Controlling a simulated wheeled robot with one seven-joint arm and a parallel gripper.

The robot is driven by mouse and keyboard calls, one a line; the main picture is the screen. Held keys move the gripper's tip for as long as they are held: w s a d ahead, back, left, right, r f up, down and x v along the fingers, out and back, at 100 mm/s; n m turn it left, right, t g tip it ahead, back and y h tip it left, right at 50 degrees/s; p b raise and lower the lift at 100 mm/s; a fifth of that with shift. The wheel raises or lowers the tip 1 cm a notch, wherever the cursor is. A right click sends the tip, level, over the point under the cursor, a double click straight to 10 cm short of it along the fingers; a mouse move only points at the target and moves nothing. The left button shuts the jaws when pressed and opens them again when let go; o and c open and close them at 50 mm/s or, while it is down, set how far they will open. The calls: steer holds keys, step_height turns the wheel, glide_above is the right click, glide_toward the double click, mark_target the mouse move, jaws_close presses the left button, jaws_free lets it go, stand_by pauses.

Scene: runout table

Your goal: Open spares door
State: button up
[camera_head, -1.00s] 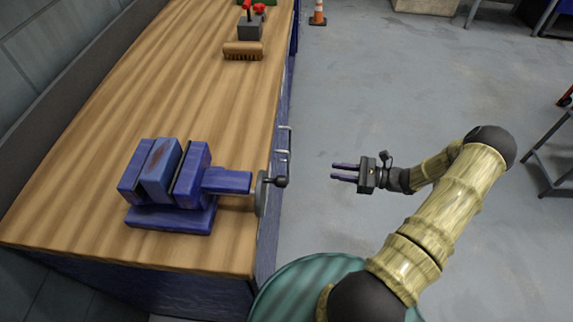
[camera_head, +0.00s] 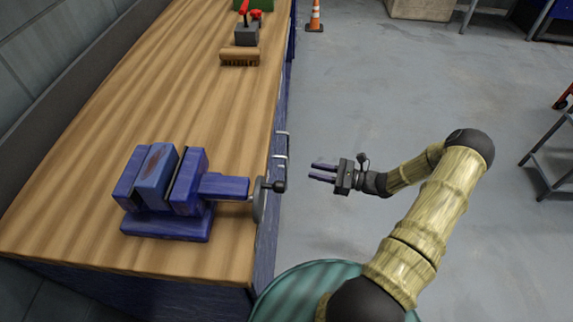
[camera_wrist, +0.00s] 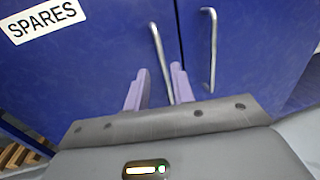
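The blue spares door (camera_wrist: 95,60), with its white SPARES label (camera_wrist: 45,18), fills the left of the wrist view and looks closed. A slim metal handle (camera_wrist: 158,55) stands near its right edge. In the wrist view the handle's lower part lines up between my fingertips. My gripper (camera_head: 312,172) is open and empty, with its fingers (camera_wrist: 157,75) pointing at the cabinet. In the head view it is to the right of the bench front, with a gap between. The handles (camera_head: 286,145) show there only edge-on.
A second handle (camera_wrist: 211,45) is on the neighbouring door to the right. A blue vise (camera_head: 165,190) sits on the wooden bench (camera_head: 190,110), its crank (camera_head: 279,186) jutting past the front edge. Grey floor (camera_head: 360,90) is clear beside the bench.

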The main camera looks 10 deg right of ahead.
mark_target(286, 165)
steer(key=x, duration=1)
steer(key=shift+a, duration=0.2)
steer(key=shift+w, duration=0.1)
jaws_close()
